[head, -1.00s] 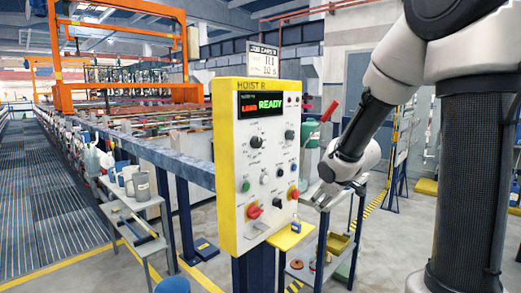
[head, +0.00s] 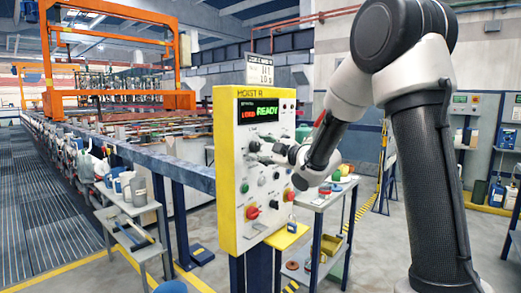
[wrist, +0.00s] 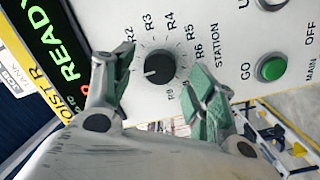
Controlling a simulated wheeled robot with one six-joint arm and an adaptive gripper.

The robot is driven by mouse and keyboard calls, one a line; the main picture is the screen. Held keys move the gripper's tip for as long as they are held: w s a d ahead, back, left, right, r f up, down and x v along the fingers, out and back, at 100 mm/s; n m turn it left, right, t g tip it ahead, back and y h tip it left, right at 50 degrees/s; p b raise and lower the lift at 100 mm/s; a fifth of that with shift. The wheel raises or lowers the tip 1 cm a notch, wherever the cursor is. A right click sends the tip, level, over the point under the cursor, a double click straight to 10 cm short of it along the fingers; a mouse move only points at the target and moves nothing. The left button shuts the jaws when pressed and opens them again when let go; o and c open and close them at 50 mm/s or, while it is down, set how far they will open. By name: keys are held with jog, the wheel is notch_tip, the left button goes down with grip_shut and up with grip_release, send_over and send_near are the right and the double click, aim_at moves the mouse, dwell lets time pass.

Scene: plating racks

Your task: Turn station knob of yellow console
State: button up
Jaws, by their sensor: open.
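The yellow console (head: 227,170) stands in the middle of the head view, with a pale front panel and a lit display reading LOAD READY. The station knob (wrist: 160,66) is a black round knob with a white pointer mark, ringed by R labels, with STATION printed beside it in the wrist view. My gripper (wrist: 153,100) is open, its green-padded fingers on either side of the knob and apart from it in the picture. In the head view my gripper (head: 268,151) is at the panel's upper part and hides the knob's surroundings; contact cannot be told.
A green GO button (wrist: 271,68) sits near the knob. A red knob (head: 252,212) is lower on the panel. A card sign (head: 260,73) stands above the console. A trolley (head: 318,205) stands to the right, and a small table (head: 134,209) to the left.

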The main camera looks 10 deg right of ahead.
jog(key=shift+w+a, duration=0.3)
jog(key=shift+w, duration=0.3)
jog(key=shift+c, duration=0.2)
jog(key=c, duration=1)
jog(key=shift+m, duration=0.3)
jog(key=shift+m+g, duration=0.4)
jog(key=shift+m, duration=2.1)
